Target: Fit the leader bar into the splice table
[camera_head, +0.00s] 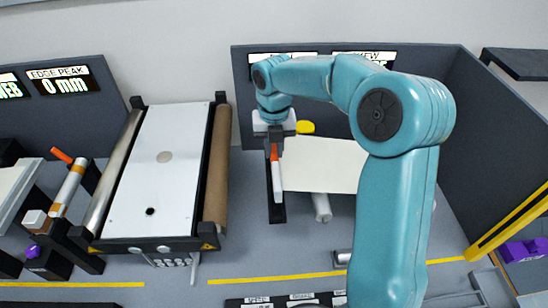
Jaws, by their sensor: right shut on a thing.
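My right gripper (273,146) hangs over the station at the back centre, pointing down. It is shut on the upper end of a narrow orange and white bar (277,185), which looks like the leader bar. The bar lies along the left edge of a cream sheet (325,165). A dark narrow base (277,214) shows below the bar; I cannot tell whether the bar touches it. I cannot single out the splice table with certainty. My right arm hides the sheet's right part. My left gripper is not in view.
A conveyor with a white top (152,185) and a brown roller (217,165) stands to the left. A white cylinder (321,207) lies below the sheet. Dark panels (490,130) wall the station. A yellow bar (510,222) and purple parts (525,250) are at right.

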